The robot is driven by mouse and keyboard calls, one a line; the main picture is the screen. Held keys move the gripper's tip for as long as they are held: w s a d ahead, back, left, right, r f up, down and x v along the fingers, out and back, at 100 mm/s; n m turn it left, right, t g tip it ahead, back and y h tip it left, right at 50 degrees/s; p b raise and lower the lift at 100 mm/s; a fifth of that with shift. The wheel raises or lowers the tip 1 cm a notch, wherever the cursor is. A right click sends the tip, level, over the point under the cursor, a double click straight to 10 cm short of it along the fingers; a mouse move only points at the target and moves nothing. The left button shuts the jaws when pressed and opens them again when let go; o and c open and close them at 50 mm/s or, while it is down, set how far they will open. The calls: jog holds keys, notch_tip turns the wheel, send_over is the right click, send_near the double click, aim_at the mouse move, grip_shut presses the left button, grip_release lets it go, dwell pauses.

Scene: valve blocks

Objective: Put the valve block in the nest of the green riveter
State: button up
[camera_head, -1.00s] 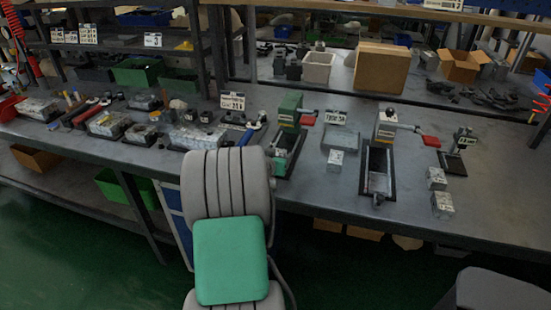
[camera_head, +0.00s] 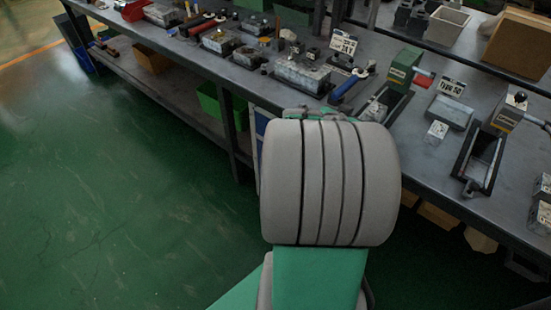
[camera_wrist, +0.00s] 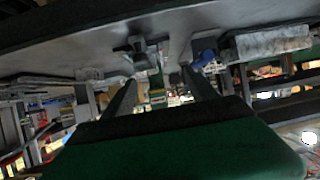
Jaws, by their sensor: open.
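A small silver valve block (camera_head: 436,132) with a white label sits on the bench to the right of that bed. Two similar blocks (camera_head: 541,216) stand at the right edge. My gripper (camera_wrist: 160,92) shows in the wrist view with its two dark fingers apart and nothing between them. In the head view my arm hides it.
A grey, yellow-labelled press (camera_head: 509,112) with a dark bed stands right of the green riveter. A labelled tray (camera_head: 450,112) lies between them. A blue-handled tool (camera_head: 347,88) and a large silver block (camera_head: 301,73) lie to the left. Open green floor spreads left of my arm.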

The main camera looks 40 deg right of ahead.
jog(key=w+a+f+n+t+y, duration=0.1)
jog(key=w+a+n+y, duration=0.15)
jog(key=w+a, duration=0.35)
jog(key=w+a+f+n+t+y, duration=0.1)
jog(key=w+a+f+n+y, duration=0.15)
jog(key=a, duration=0.65)
jog(key=s+a+n+g+y, duration=0.1)
jog(key=a+n+y, duration=0.1)
jog(key=a, duration=0.8)
jog(key=s+a+n+g+y, duration=0.1)
jog(key=a+n, duration=0.4)
jog(key=a, duration=0.5)
jog(key=s+a+n+y, duration=0.3)
jog(key=a+y, duration=0.1)
jog(key=a, duration=0.6)
jog(key=shift+s+f+n+g, duration=0.2)
jog(key=shift+n+g, duration=0.2)
jog(key=shift+c, duration=0.2)
